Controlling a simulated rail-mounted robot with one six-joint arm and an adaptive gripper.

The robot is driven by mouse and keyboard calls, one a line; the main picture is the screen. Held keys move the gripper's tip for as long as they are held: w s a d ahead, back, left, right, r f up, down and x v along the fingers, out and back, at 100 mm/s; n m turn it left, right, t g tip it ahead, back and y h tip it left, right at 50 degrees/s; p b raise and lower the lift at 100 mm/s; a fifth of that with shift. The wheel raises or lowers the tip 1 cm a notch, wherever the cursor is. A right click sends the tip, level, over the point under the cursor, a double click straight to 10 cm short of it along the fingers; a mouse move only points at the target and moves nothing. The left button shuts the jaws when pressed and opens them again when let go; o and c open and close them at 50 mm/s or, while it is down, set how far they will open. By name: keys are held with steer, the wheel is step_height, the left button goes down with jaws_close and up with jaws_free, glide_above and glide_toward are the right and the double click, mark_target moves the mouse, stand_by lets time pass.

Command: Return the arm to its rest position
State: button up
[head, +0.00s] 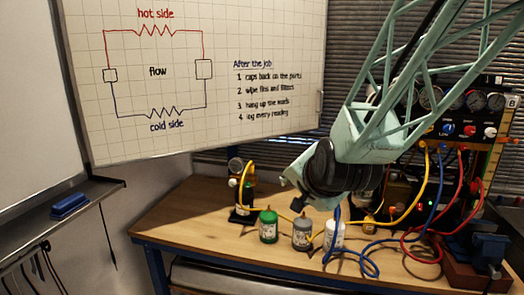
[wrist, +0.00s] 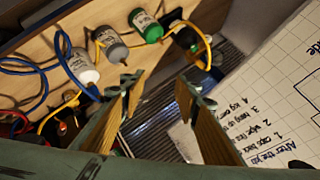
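My gripper (head: 292,203) hangs from the pale green lattice arm in the head view, in front of the whiteboard's lower right and above the bench. In the wrist view my gripper (wrist: 160,88) has its two tan-faced fingers spread well apart. Nothing is between them. The wrist is tilted, so the bench shows at the upper left of the wrist view and the whiteboard at the right. The fingers are hard to make out in the head view against the dark wrist housing.
On the wooden bench (head: 190,222) stand a green bottle (head: 268,228), a grey bottle (head: 302,234) and a white bottle (head: 334,237). A small gauge stand (head: 242,195) is at left. Yellow, blue and red hoses run to the gauge panel (head: 450,130). A vise (head: 488,255) sits at right.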

steer(key=s+d+r+n+g, duration=0.1)
steer(key=s+d+n+g, duration=0.1)
steer(key=s, duration=1.2)
steer(key=s+d+r+n+g+h, duration=0.1)
steer(key=s+d+n, duration=0.3)
steer(key=s, duration=1)
steer(key=s+d+r+n+g, duration=0.3)
steer(key=s+d, duration=0.2)
steer(key=s, duration=0.9)
steer(key=shift+d+g+h, duration=0.3)
